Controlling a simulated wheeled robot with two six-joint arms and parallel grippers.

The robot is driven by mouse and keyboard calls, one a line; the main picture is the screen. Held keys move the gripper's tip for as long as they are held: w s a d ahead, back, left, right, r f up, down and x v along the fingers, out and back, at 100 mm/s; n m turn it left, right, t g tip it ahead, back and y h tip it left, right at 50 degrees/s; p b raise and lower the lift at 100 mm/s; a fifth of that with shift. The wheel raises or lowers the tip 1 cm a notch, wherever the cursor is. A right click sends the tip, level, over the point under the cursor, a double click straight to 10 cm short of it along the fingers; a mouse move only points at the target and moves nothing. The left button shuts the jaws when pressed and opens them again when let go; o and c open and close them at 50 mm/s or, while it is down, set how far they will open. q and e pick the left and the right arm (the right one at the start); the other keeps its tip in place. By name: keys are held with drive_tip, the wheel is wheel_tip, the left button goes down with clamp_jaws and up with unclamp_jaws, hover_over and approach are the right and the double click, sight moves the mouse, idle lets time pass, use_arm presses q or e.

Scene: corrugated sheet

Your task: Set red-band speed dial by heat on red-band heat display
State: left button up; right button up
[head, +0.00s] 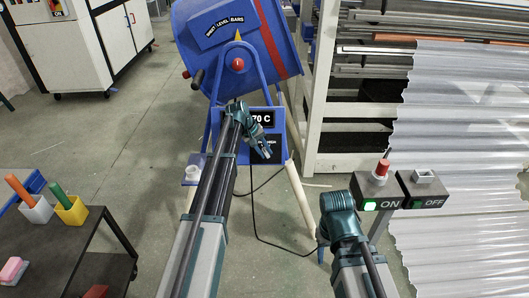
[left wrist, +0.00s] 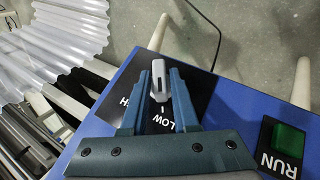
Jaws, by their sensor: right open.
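A blue drum machine (head: 225,40) with a red band (head: 268,35) stands at the back. The heat display (head: 262,118) on its blue panel shows "70 C"; my left wrist may cover its left end. The speed dial (left wrist: 160,82) is a light grey knob on a black plate, marked LOW on the right; a partly hidden word ends in H on the left. My left gripper (head: 266,154) is at this panel. In the left wrist view its fingers (left wrist: 164,78) straddle the knob and appear shut on it. My right gripper (head: 322,252) points down, its fingers mostly hidden.
A green RUN button (left wrist: 287,142) is beside the dial plate. A lit ON box (head: 376,192) and an OFF box (head: 422,190) stand near my right arm. Corrugated sheets (head: 460,120) fill the right. A dark cart (head: 60,250) with coloured holders is at left.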

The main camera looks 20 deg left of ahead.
use_arm(q)
clamp_jaws()
drive_tip(key=shift+w+d+r+m+g+y+p, duration=0.15)
drive_tip(key=shift+m+g+y+p, duration=0.15)
drive_tip(key=shift+m+y+p, duration=0.15)
drive_tip(key=shift+m+g+y+p, duration=0.3)
drive_tip(key=shift+m+y+p, duration=0.1)
drive_tip(key=shift+y, duration=0.25)
drive_tip(key=shift+d+m+g+y, duration=0.2)
drive_tip(key=shift+m+g+y, duration=0.2)
drive_tip(key=shift+m+y, duration=0.45)
drive_tip(key=shift+d+f+m+g+y, duration=0.15)
drive_tip(key=shift+m+y, duration=0.1)
drive_tip(key=shift+y, duration=0.4)
drive_tip(key=shift+a+f+m+g+y, duration=0.15)
drive_tip(key=shift+m+y, duration=0.1)
drive_tip(key=shift+y, duration=0.35)
drive_tip(key=shift+d+m+y+b, duration=0.2)
drive_tip(key=shift+m+y+b, duration=0.7)
drive_tip(key=shift+y, duration=0.5)
drive_tip(key=shift+r, duration=0.15)
